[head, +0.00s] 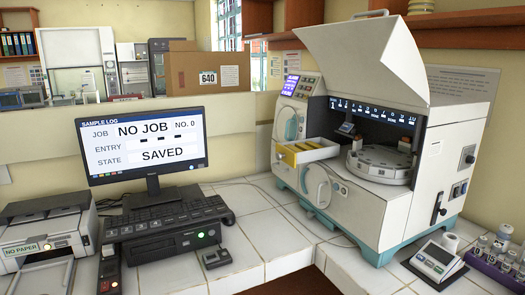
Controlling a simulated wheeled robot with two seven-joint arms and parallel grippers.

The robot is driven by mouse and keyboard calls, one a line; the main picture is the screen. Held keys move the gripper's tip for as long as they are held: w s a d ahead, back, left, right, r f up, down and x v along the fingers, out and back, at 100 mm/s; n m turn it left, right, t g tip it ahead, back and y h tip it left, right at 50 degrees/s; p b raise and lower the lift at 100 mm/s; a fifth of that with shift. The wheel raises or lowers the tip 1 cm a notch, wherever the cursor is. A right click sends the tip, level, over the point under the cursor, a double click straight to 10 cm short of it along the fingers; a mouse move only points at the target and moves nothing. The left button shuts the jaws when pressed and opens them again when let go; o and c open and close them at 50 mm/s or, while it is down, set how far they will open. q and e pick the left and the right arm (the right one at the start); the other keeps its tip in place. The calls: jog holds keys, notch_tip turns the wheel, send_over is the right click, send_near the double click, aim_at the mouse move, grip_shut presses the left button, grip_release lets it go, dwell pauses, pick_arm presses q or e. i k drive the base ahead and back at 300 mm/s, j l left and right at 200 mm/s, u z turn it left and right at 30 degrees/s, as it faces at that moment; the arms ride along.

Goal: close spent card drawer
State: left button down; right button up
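A small white drawer (327,150) sticks out from the front left of the incubator machine (395,215). It appears to be the spent card drawer. It is pulled out, and yellow strips or cards (291,156) show at its left end. The machine's large grey lid (365,58) is raised, and a round carousel (380,165) shows inside. Neither of my grippers is in view.
A monitor (142,145) reading "NO JOB" and "SAVED", a keyboard (165,217) and a printer (45,235) stand on the left. A small display device (436,258) and a purple vial rack (497,265) sit at the right. White tiles are clear before the drawer.

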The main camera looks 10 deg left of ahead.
aim_at(293, 153)
jog(key=i+j, duration=0.35)
jog(key=i, duration=0.15)
jog(key=i+j, duration=0.35)
jog(key=i+z, duration=0.05)
jog(key=i, duration=0.1)
